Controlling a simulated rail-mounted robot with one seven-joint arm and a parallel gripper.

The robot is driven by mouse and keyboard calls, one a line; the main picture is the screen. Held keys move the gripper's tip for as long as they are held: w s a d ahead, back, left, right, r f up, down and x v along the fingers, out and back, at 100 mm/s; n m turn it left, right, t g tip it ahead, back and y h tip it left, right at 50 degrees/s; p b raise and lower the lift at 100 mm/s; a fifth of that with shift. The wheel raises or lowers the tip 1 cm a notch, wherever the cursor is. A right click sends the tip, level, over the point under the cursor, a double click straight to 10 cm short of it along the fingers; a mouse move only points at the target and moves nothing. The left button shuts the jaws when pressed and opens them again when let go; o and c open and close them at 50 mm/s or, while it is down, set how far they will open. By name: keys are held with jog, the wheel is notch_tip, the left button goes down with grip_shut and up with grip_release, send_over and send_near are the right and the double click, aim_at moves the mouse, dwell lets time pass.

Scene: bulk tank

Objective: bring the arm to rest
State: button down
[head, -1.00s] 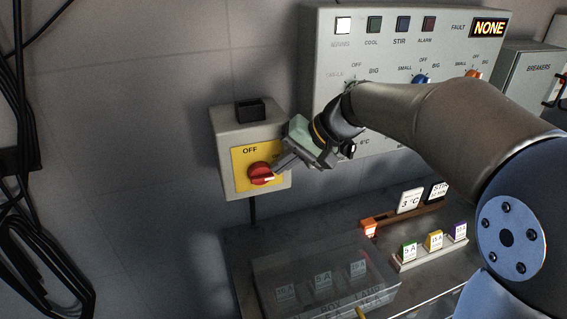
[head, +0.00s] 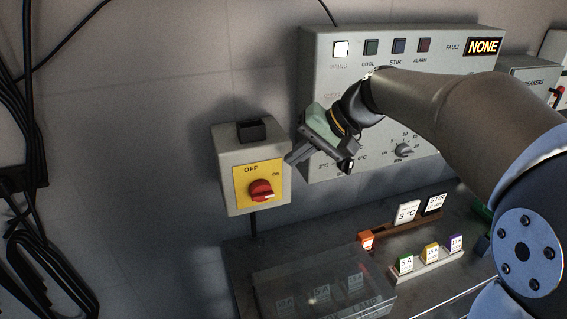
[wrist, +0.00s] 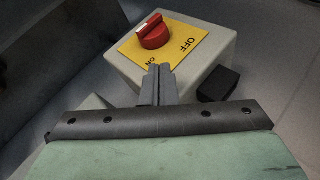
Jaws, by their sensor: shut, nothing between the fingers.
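My gripper (head: 291,158) is in the air just right of the switch box, in front of the left edge of the grey control panel (head: 315,70). Its fingers are shut together with nothing between them, as the wrist view also shows (wrist: 159,72). The switch box (head: 222,160) carries a yellow plate with OFF and ON marks and a red rotary knob (head: 262,190). In the wrist view the red knob (wrist: 152,32) stands apart from the fingertips. My arm hides part of the control panel's dials.
A clear-lidded box (head: 300,295) lies on the metal bench below. A rack of labelled fuses (head: 430,262) and a brown holder with cards (head: 400,228) stand to its right. Black cables (head: 25,230) hang at the far left. The wall left of the switch box is bare.

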jog(key=d+r, duration=0.3)
jog(key=d, duration=0.2)
jog(key=s+d+f+h+p, duration=0.1)
jog(key=s+d+f+h, duration=0.1)
jog(key=s+f, duration=0.4)
jog(key=s+d+f+h+p, duration=0.1)
jog(key=s+d+f+h, duration=0.2)
jog(key=s, duration=0.6)
jog(key=s+d+f+g+h+p, duration=0.1)
jog(key=s+d+f+h, duration=0.2)
jog(key=s+d+f, duration=0.2)
jog(key=s+f, duration=0.3)
jog(key=f, duration=0.2)
jog(key=shift+d, duration=0.15)
